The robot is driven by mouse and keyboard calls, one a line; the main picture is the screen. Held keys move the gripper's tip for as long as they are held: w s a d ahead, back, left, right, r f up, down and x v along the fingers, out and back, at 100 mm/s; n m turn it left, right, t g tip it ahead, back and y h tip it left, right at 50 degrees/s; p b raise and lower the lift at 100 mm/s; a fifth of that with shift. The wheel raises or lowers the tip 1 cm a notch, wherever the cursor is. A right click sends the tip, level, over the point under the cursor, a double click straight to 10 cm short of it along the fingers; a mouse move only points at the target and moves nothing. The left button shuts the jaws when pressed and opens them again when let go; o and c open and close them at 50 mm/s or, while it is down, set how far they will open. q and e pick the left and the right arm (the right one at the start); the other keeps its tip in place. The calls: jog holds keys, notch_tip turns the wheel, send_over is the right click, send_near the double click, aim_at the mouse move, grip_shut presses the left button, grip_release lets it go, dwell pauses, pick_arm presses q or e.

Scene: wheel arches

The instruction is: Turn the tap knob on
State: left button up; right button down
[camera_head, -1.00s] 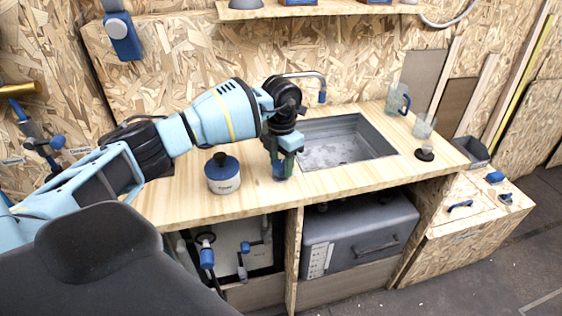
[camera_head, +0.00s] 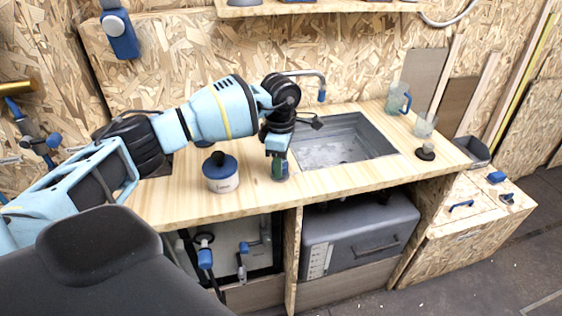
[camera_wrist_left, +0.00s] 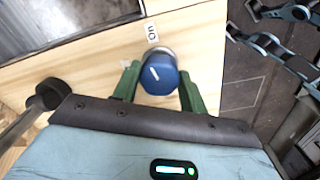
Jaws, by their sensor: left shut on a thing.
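The tap knob (camera_wrist_left: 160,76) is a blue round knob with a white mark, standing on the wooden worktop in the left wrist view. A white label (camera_wrist_left: 151,31) that seems to read "ON" lies just beyond it. My left gripper (camera_wrist_left: 159,84) has its green fingers on either side of the knob and is shut on it. In the head view my left gripper (camera_head: 279,172) points down at the worktop left of the sink and mostly hides the knob. The tap (camera_head: 308,75) has a metal spout with a blue tip. My right gripper is not in view.
The grey sink (camera_head: 345,145) is right of my left gripper. A white pot with a blue lid (camera_head: 221,175) stands close on its left. A blue-handled jug (camera_head: 398,97) and a glass (camera_head: 424,126) stand at the right. The worktop's front edge is near.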

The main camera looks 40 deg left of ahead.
pick_arm(q)
jog(key=shift+m, duration=1.1)
jog(key=o, duration=1)
jog(key=shift+c, duration=0.2)
jog(key=shift+r, duration=3.95)
jog(key=shift+f, duration=0.1)
